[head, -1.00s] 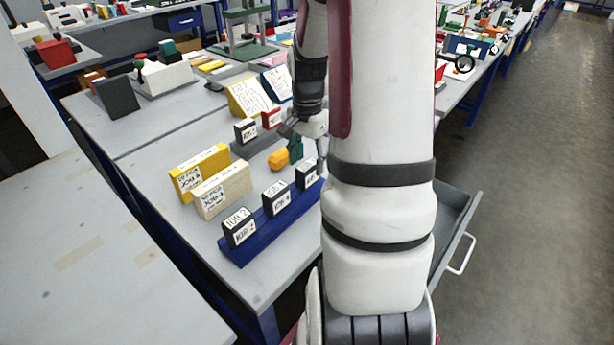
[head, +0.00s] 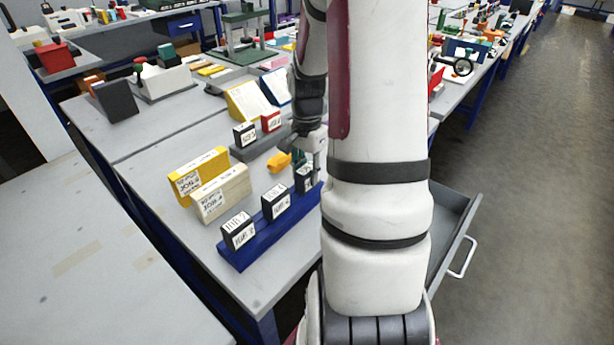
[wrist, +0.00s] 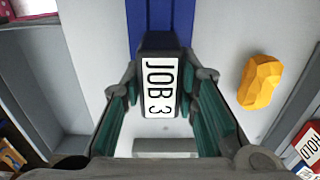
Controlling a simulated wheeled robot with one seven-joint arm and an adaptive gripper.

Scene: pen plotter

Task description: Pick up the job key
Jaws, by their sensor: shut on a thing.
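The job key, a black block with a white "JOB 3" label, stands between my fingers in the wrist view (wrist: 158,85). In the head view it is the rightmost block (head: 304,181) at the end of the blue rack (head: 240,257). My gripper (wrist: 160,105) is shut on it, with green finger pads at its two sides. In the head view my gripper (head: 308,163) is above the block and partly hidden by my arm. I cannot tell whether the block still touches the rack.
Two more black labelled blocks, one left (head: 238,231) and one middle (head: 275,202), stand on the rack. An orange piece (head: 279,163) lies beside my gripper. Yellow (head: 199,173) and cream (head: 222,194) label blocks stand to the left. An open drawer (head: 455,225) juts out at right.

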